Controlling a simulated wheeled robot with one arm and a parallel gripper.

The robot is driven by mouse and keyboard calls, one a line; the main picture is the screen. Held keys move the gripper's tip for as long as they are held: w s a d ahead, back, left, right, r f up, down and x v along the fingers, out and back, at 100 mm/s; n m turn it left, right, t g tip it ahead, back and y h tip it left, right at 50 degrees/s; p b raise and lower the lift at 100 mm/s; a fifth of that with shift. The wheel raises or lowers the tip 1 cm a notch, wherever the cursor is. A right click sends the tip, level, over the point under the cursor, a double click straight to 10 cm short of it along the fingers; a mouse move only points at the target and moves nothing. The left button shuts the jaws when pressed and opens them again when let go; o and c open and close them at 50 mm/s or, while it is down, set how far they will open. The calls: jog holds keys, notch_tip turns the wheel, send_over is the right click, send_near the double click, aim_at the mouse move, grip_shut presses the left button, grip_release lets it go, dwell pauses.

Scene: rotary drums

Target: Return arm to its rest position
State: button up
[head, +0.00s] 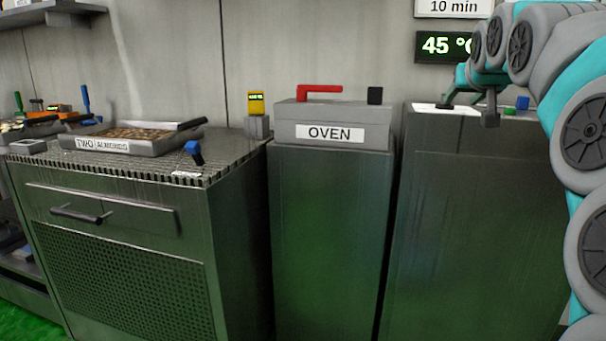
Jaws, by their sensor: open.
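My arm comes in from the right edge of the head view, with grey and teal links. It bends over the right-hand cabinet (480,230). My gripper (462,108) is small and partly hidden in the picture, just above the white patch on that cabinet's top. The jaws are open and I see nothing held between them. I cannot tell whether the gripper touches the top.
The grey OVEN box (335,128) with a red handle (320,89) stands left of my gripper. A tray of almonds (125,138) sits on the left slatted cabinet (130,230). Small green (522,103) and blue (509,111) blocks lie near my arm. A wall display (445,46) reads 45 °C.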

jog(key=s+a+f+n+g+y, duration=0.1)
jog(key=s+a+f+g, duration=0.1)
jog(key=s+a+f, duration=0.45)
jog(key=s+a+f+n+g+y, duration=0.1)
jog(key=s+a+f+g, duration=0.2)
jog(key=f, duration=0.7)
jog(key=s+a+f+n+g+y, duration=0.1)
jog(key=s+a+f+g, duration=0.1)
jog(key=s+a+f, duration=0.35)
jog(key=s+a+f+g, duration=0.1)
jog(key=s+f+g, duration=0.2)
jog(key=s+f, duration=0.8)
jog(key=s+a+f+g, duration=0.1)
jog(key=s+f+g, duration=0.3)
jog(key=s+f, duration=0.6)
jog(key=s, duration=0.8)
jog(key=shift+s+a+f+g, duration=0.25)
jog(key=shift+a+f+g, duration=0.05)
jog(key=shift+f, duration=0.1)
